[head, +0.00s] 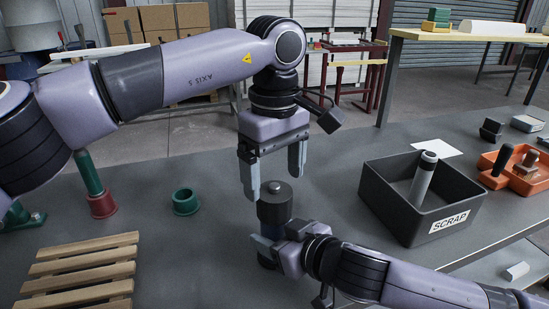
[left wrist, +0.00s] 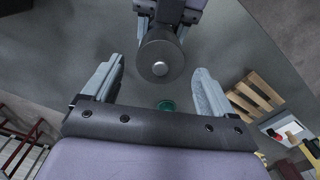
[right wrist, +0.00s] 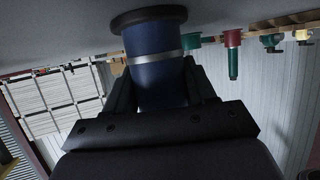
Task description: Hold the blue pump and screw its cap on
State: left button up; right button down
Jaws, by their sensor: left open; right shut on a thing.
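The blue pump (right wrist: 158,80) stands upright on the grey table, with a bright metal band around its body. My left gripper (head: 275,181) is open and points down just above the cap, one finger to each side. In the left wrist view the cap (left wrist: 160,68) shows as a round disc ahead of the open fingers, apparently untouched.
A green ring (head: 185,202) and a green pump (head: 88,174) in a red collar stand to the left. A wooden pallet (head: 80,268) lies front left. A dark SCRAP bin (head: 400,205) and an orange tray (head: 518,180) stand right.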

pick_arm(q)
jog(key=n, duration=0.5)
jog(key=shift+r, duration=0.15)
jog(key=n, duration=0.6)
jog(key=shift+r, duration=0.15)
jog(key=n, duration=0.4)
jog(key=shift+r, duration=0.1)
jog(key=n, duration=0.5)
jog(key=shift+r, duration=0.15)
jog(key=n, duration=0.6)
jog(key=shift+r, duration=0.15)
jog(key=n, duration=0.4)
jog(key=shift+r+n, duration=0.15)
jog(key=shift+n, duration=0.15)
jog(key=n, duration=0.4)
jog(key=shift+r+n, duration=0.1)
jog(key=shift+n, duration=0.2)
jog(key=n, duration=0.5)
jog(key=shift+r, duration=0.15)
